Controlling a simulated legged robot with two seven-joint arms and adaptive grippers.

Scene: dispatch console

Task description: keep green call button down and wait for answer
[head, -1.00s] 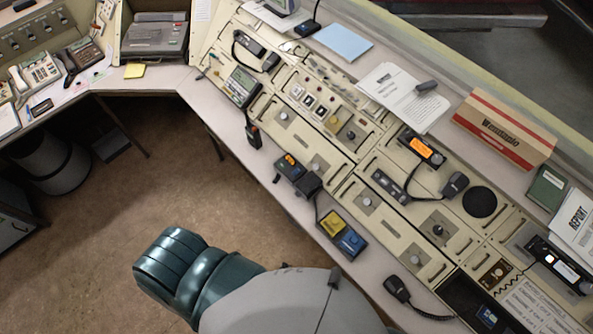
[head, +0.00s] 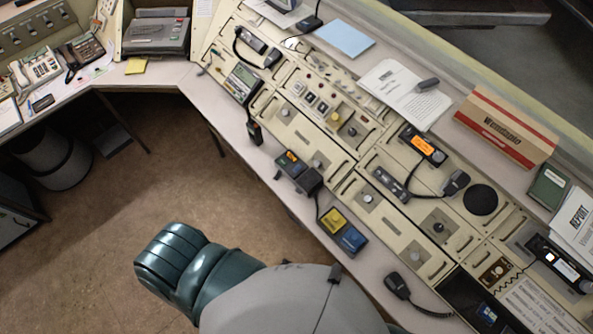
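The dispatch console (head: 262,106) runs diagonally from upper left to lower right in the head view. I cannot make out a green call button for certain. A panel of small square buttons (head: 322,106) sits in the upper middle of the console, with a yellow knob or button (head: 335,117) near it. A dark box with small coloured parts (head: 289,158) is at the console's front edge. Below it is a box with yellow and blue faces (head: 350,239). Neither of my grippers shows; only grey and teal parts of my body are at the bottom.
Handset microphones (head: 397,286) and (head: 455,182) lie on the console with cords. A cardboard box (head: 505,127), white papers (head: 395,95) and a blue sheet (head: 344,40) lie along the back ledge. A side desk with phones (head: 36,67) is at upper left. The brown floor (head: 130,190) is open.

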